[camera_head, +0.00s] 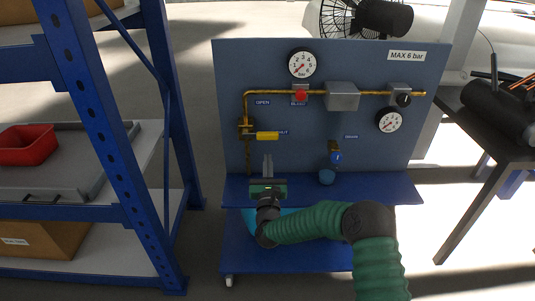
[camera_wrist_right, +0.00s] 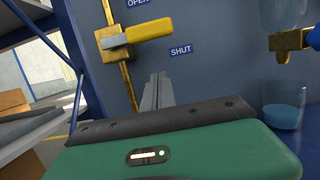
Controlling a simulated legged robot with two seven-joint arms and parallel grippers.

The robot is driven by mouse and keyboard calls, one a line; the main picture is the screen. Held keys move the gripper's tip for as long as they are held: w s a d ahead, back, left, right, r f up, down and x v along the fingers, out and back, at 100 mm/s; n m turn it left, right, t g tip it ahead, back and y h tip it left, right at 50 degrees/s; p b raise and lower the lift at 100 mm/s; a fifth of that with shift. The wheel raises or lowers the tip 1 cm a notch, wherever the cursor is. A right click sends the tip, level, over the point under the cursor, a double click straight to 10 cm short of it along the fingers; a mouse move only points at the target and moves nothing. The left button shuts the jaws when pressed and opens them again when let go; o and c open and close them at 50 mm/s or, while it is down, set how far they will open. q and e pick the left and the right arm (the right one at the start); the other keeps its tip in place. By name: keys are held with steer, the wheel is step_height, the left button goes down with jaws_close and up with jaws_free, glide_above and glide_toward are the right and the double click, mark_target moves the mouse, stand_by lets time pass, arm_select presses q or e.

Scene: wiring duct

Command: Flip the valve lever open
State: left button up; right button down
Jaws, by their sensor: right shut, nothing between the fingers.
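The yellow valve lever (camera_head: 267,135) sits on a brass valve (camera_head: 245,128) at the left of the blue panel. It lies horizontally, pointing right, close to the SHUT label. In the right wrist view the lever (camera_wrist_right: 150,30) is at the top, tilted slightly, with the SHUT label (camera_wrist_right: 181,50) below its right end and the OPEN label (camera_wrist_right: 137,2) above. My right gripper (camera_head: 268,160) is below the lever and apart from it. Its fingers (camera_wrist_right: 157,90) are together and empty, pointing up at the panel. My left gripper is not in view.
The panel also holds two gauges (camera_head: 302,64), a red knob (camera_head: 300,96), a grey box (camera_head: 342,96) and a blue-handled drain valve (camera_head: 336,157) above a blue cup (camera_head: 326,177). A blue shelf rack (camera_head: 110,150) stands at the left. A dark table (camera_head: 500,130) is at the right.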

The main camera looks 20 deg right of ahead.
mark_target(260, 136)
steer(key=r, duration=0.2)
steer(key=w+r, duration=0.1)
steer(key=r, duration=0.1)
steer(key=shift+r, duration=0.2)
steer(key=shift+d, duration=0.15)
